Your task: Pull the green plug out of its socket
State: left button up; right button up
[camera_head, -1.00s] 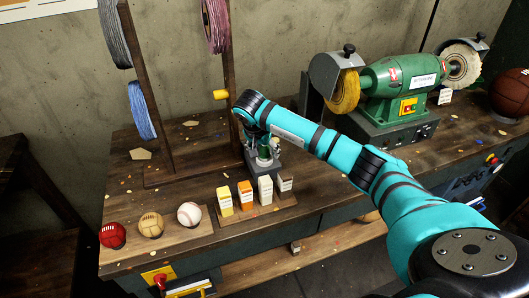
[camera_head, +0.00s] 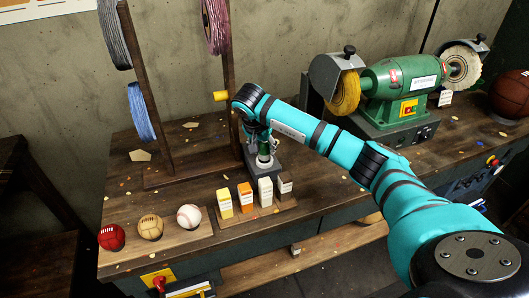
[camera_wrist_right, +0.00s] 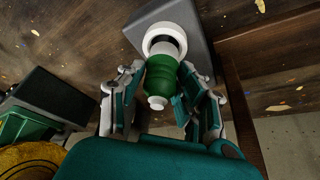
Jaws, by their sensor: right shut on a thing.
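The green plug (camera_wrist_right: 163,75) has a green body and a pale end. It stands at the white ring of the socket (camera_wrist_right: 151,28) on a grey box (camera_wrist_right: 195,42). A dark gap shows inside the ring; I cannot tell how deep the plug sits. My right gripper (camera_wrist_right: 164,72) is shut on the plug, with one finger on each side. In the head view the plug (camera_head: 264,152) shows below my right wrist, above the grey box (camera_head: 266,168), partly hidden by the fingers. My left gripper is out of view.
A wooden spool rack (camera_head: 160,176) stands close left of the gripper. Small boxes (camera_head: 246,196) stand in front on a wooden strip. Balls (camera_head: 150,226) lie at the front left. A green bench grinder (camera_head: 402,80) stands to the right.

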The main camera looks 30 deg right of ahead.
notch_tip(320, 180, up, 8)
jog(key=shift+f+b, duration=0.15)
jog(key=shift+b, duration=0.4)
jog(key=shift+f+b, duration=0.4)
jog(key=shift+f, duration=0.95)
